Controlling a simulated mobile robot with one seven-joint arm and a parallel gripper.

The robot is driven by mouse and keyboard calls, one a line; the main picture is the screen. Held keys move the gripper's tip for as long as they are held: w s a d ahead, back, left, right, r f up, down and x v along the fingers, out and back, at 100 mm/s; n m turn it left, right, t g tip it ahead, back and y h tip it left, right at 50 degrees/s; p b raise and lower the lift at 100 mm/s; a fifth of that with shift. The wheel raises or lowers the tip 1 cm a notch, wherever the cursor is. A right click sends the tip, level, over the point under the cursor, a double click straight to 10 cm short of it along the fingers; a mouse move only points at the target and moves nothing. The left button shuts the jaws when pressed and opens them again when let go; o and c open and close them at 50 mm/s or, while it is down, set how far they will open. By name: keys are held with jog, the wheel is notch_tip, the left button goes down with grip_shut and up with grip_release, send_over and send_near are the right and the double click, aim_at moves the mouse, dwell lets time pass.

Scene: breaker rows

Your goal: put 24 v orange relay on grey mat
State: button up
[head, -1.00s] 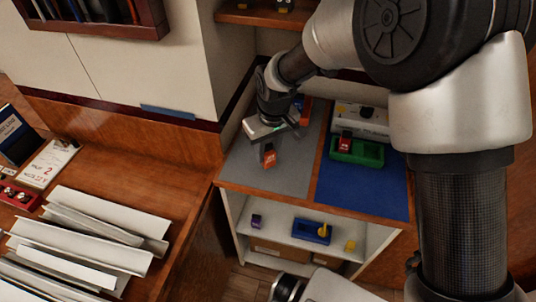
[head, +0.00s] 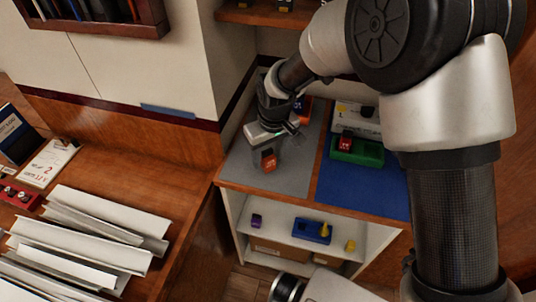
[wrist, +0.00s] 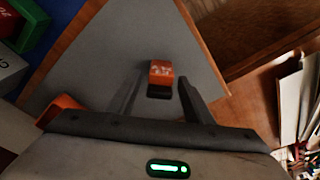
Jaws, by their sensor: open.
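The orange relay (head: 268,160) has pale lettering on its orange face and a dark lower part; I cannot read its voltage. It appears to rest on the grey mat (head: 292,182), on the left of the worktop. In the wrist view the relay (wrist: 160,73) is at the fingertips, with one finger on each side. My gripper (wrist: 158,92) is open, with a gap visible beside the relay. In the head view my gripper (head: 266,148) is just above and behind the relay, and its fingers are partly hidden.
A blue mat (head: 350,190) lies right of the grey mat. A green tray (head: 368,155) with a red block (head: 345,144) stands at its back. Another orange thing (head: 304,103) is behind my gripper. A shelf below holds a blue tray (head: 309,232). The front of the grey mat is clear.

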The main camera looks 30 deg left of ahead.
aim_at(271, 160)
notch_tip(271, 160, up, 12)
jog(key=d, duration=0.2)
jog(key=w+d+r+m+t, duration=0.1)
jog(key=w+d+r+m, duration=0.15)
jog(key=d+r, duration=0.6)
jog(key=d+r+m+t, duration=0.2)
jog(key=d+r+m, duration=0.15)
jog(key=d, duration=1.05)
jog(key=s+d+r+m+t, duration=0.1)
jog(key=s+d+m, duration=0.2)
jog(key=s+d, duration=0.3)
jog(key=s+d+r+m+h, duration=0.1)
jog(key=s+d+r+m, duration=0.1)
jog(key=s+d, duration=0.4)
jog(key=d+m, duration=0.1)
jog(key=d, duration=0.4)
jog(key=shift+s+d+r+t+h, duration=0.2)
jog(key=shift+d+t+h, duration=0.1)
jog(key=shift+t, duration=0.1)
jog(key=shift+p, duration=0.3)
notch_tip(271, 160, up, 5)
jog(key=p, duration=0.5)
